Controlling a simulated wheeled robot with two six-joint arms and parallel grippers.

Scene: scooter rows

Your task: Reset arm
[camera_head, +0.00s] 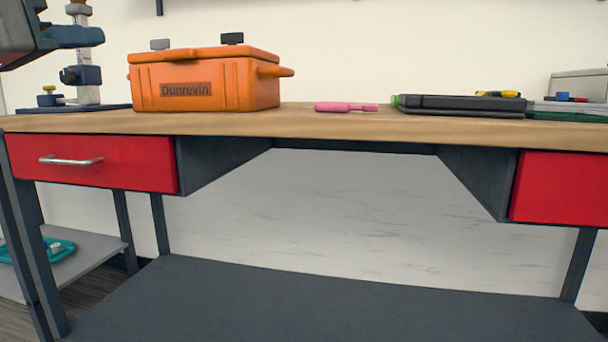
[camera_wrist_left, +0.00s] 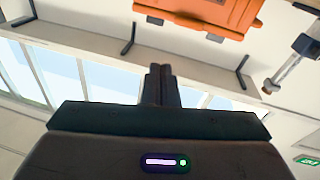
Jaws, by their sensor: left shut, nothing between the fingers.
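My left gripper (camera_head: 84,36) comes in at the top left corner of the head view, in front of a stand and well above the tabletop. In the left wrist view its two dark fingers (camera_wrist_left: 160,84) are closed together with nothing between them. It touches no object that I can see. My right gripper is not in view.
The wooden workbench (camera_head: 300,123) carries an upright stand (camera_head: 86,94), an orange Dunrevin box (camera_head: 220,82), a pink tool (camera_head: 345,107) and a dark flat case (camera_head: 460,104). Red drawers (camera_head: 90,161) are shut. The space under the bench's middle is open.

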